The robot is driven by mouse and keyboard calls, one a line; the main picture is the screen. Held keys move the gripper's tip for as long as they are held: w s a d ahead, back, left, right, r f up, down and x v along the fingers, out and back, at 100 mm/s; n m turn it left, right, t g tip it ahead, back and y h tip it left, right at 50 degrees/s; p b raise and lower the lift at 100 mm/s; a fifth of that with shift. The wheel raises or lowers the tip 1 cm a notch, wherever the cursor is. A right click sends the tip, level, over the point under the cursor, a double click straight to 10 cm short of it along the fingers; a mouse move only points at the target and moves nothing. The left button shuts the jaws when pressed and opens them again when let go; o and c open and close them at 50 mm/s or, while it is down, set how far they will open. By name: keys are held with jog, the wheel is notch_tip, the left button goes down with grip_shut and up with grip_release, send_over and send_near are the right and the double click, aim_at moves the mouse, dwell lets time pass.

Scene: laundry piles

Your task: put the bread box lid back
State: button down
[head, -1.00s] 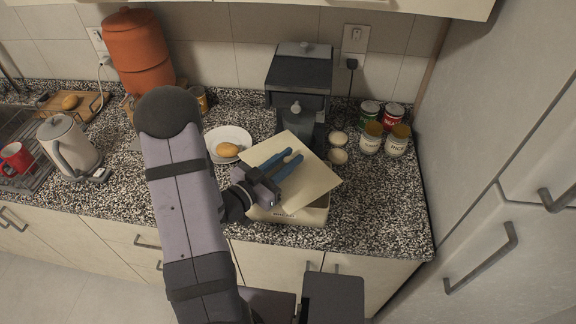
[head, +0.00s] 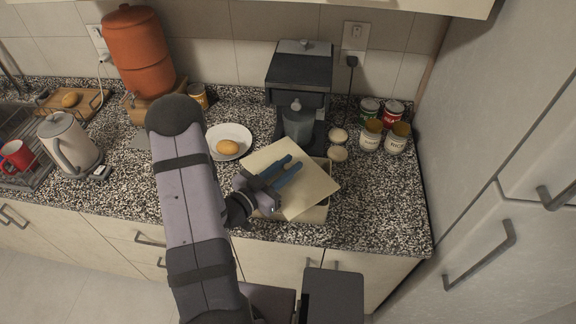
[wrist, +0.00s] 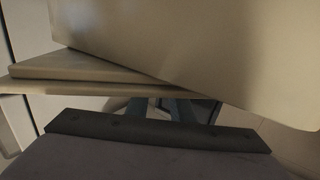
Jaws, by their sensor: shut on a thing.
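The bread box lid (head: 312,192) is a flat cream panel in the head view, turned askew over the bread box (head: 318,213). The box is a cream container near the counter's front edge, and the lid hides most of its top. My gripper (head: 284,172) is shut on the lid, its blue fingers lying across the lid's upper face in this view. In the wrist view the lid (wrist: 210,50) fills the upper part, tilted across the picture. I cannot tell whether the lid touches the box.
A black coffee machine (head: 298,72) stands just behind the box. A plate (head: 243,135) with a bread roll (head: 228,147) is at the left. Two pale round items (head: 338,135) and several jars and cans (head: 396,138) stand at the right. The front-right counter is clear.

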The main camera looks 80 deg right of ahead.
jog(key=c, duration=1.5)
grip_release()
jog(key=shift+c, duration=0.2)
jog(key=shift+r+p, duration=0.4)
jog(key=shift+p, duration=0.05)
jog(key=shift+w+a+f, duration=0.1)
jog(key=shift+w+a, duration=0.1)
jog(key=shift+w, duration=0.05)
jog(key=b+v, duration=0.3)
jog(key=v, duration=0.6)
jog(key=shift+w+a, duration=0.1)
jog(key=shift+a, duration=0.2)
jog(key=shift+v, duration=0.9)
